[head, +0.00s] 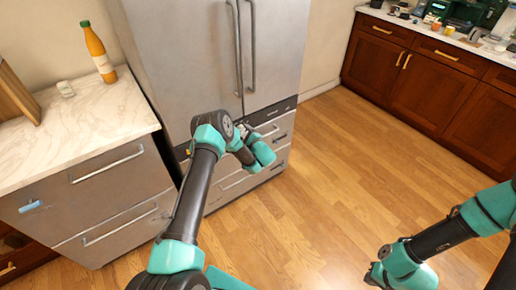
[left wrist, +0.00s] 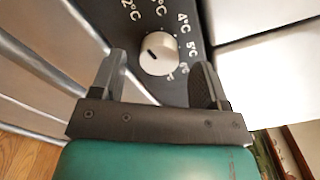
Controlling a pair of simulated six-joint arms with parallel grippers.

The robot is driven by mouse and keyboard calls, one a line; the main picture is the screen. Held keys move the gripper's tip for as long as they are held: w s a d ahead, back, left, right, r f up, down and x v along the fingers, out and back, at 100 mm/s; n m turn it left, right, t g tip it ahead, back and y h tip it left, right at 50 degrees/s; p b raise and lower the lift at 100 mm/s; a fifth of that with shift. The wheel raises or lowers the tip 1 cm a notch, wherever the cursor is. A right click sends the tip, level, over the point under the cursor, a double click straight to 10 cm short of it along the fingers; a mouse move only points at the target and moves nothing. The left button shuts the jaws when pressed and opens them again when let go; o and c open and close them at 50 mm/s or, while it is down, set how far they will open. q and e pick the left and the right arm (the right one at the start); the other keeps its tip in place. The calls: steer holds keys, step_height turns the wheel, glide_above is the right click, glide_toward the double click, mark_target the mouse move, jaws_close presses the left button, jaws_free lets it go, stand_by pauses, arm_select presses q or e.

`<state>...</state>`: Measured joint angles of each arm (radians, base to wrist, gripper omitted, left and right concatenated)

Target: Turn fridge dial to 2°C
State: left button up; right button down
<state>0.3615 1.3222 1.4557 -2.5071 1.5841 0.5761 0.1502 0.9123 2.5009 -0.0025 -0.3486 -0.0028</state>
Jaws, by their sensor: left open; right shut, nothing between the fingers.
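The fridge dial (left wrist: 159,54) is a round silver knob with a dark pointer mark, on a black panel (left wrist: 205,12) with white temperature labels. The mark sits on the knob's left part; I cannot tell exactly which label it indicates. A label reading 2°C (left wrist: 130,10) is partly cut off at the top; 4°C, 5°C and 6°C run down the right. My left gripper (left wrist: 160,62) is open, its fingers on either side of the knob; contact is not clear. In the head view my left gripper (head: 244,130) is at the fridge's panel and hides the dial. My right gripper (head: 374,276) is shut and empty over the floor.
The steel fridge (head: 180,55) has doors above and drawers below. A marble counter (head: 95,125) at the left holds an orange bottle (head: 98,52). Wooden cabinets (head: 400,75) stand at the back right. The wooden floor (head: 330,170) between is clear.

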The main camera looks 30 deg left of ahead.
arm_select(q)
steer(key=v, duration=1.5)
steer(key=shift+s, duration=0.15)
steer(key=shift+d, duration=0.1)
